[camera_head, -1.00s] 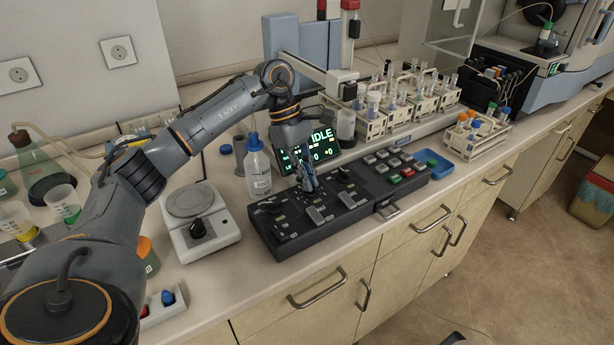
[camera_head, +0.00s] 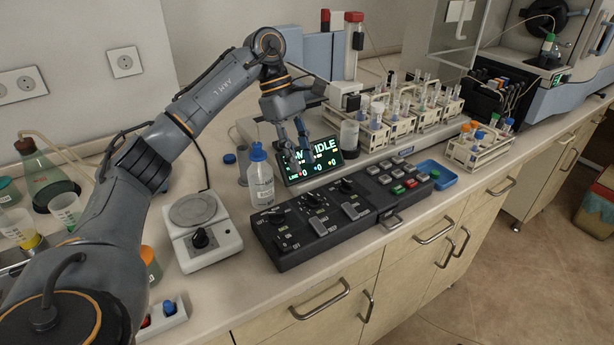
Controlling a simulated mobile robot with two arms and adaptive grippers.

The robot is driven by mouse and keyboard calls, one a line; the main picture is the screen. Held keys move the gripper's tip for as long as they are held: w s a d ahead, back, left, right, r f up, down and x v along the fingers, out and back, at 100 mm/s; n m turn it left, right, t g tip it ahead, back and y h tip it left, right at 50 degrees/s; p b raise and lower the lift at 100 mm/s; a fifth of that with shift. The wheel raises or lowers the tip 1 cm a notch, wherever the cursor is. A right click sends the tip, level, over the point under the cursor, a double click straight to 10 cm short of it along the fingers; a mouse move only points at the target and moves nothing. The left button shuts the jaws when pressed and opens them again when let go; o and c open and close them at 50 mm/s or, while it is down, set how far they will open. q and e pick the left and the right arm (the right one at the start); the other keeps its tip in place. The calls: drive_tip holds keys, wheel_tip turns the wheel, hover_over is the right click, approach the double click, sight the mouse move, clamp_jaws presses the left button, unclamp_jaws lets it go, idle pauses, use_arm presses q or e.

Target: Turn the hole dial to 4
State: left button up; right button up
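The black control panel (camera_head: 330,224) lies on the bench and carries three black dials: a left one (camera_head: 276,215), a middle one (camera_head: 313,199) and a right one (camera_head: 346,185). Their labels and pointer settings are too small to read, so I cannot tell which is the hole dial. My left gripper (camera_head: 298,158) is raised behind the panel's dials, in front of the display (camera_head: 325,160). Its fingers point down, stand apart and hold nothing. The display shows "IDLE" and zeros, partly covered by the fingers. My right gripper is not in view.
A white wash bottle (camera_head: 260,178) stands close to the panel's left end. A hotplate (camera_head: 203,236) is further left. Button keys (camera_head: 399,179) and a blue tray (camera_head: 437,174) lie to the right. Tube racks (camera_head: 401,127) stand behind.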

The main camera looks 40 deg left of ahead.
use_arm(q)
drive_tip(key=v, duration=0.4)
idle(0.6)
